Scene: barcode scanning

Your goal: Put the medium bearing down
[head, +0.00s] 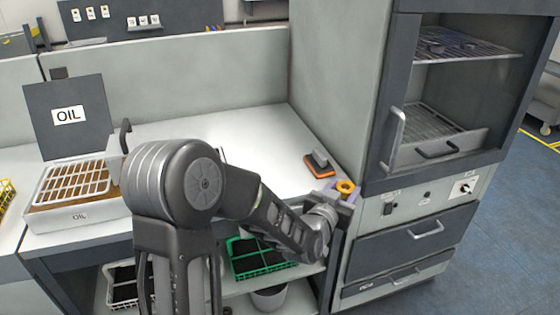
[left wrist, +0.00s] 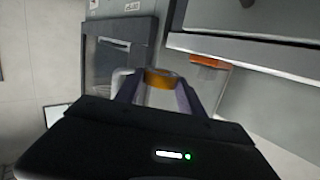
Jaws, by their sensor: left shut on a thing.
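The medium bearing (head: 345,187) is a small orange ring. My left gripper (head: 343,192) is shut on it and holds it near the right front edge of the white table. In the left wrist view the orange ring (left wrist: 161,78) sits between the two finger tips of the left gripper (left wrist: 157,90). Whether the ring touches any surface cannot be told. My right gripper is in neither view.
An orange-and-black scanner-like thing (head: 320,163) lies on the white table (head: 265,148) just behind the gripper. A grey cabinet with an open shelf oven (head: 440,120) stands at the right. An oil tray (head: 80,190) is at the left.

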